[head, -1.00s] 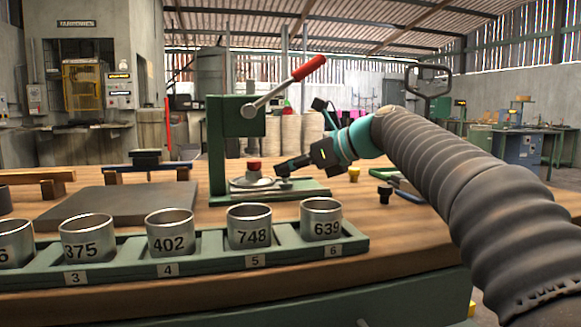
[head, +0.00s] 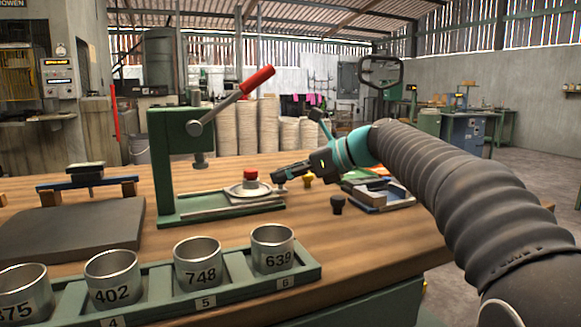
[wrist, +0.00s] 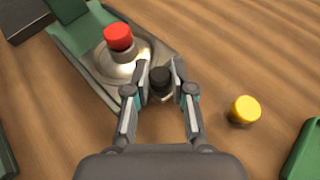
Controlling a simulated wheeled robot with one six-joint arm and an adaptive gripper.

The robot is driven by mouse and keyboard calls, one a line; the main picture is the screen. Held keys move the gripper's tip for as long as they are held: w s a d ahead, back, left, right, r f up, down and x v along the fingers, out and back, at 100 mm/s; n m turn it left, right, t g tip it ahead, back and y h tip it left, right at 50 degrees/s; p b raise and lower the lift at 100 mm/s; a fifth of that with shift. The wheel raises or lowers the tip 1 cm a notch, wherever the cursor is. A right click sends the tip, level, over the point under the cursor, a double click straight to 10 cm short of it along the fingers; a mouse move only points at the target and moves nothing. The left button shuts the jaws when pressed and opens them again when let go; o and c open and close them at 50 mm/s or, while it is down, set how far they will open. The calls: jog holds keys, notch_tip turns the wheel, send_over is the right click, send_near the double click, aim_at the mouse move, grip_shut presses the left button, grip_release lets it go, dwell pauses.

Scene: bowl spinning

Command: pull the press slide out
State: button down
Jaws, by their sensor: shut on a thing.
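The green press (head: 176,165) stands on the wooden bench with its red-handled lever (head: 257,79) angled up to the right. Its slide (head: 236,201) reaches out to the right of the ram. A round metal disc with a red knob (head: 250,176) sits on the slide, clear of the ram; it also shows in the wrist view (wrist: 118,38). My gripper (head: 281,176) is at the slide's outer end. In the wrist view my gripper (wrist: 161,83) is shut on the slide's dark knob (wrist: 160,76), whose lower part is partly hidden between the fingers.
A green rack (head: 235,291) with numbered metal cups runs along the bench's front. A grey slab (head: 75,230) lies at left. A yellow knob (wrist: 245,110) and a black knob (head: 338,204) stand right of the press, near a tray (head: 382,195). Bare wood lies between.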

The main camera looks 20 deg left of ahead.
jog(key=c, duration=1)
grip_release()
jog(key=shift+w+d, duration=0.1)
jog(key=v, duration=1.2)
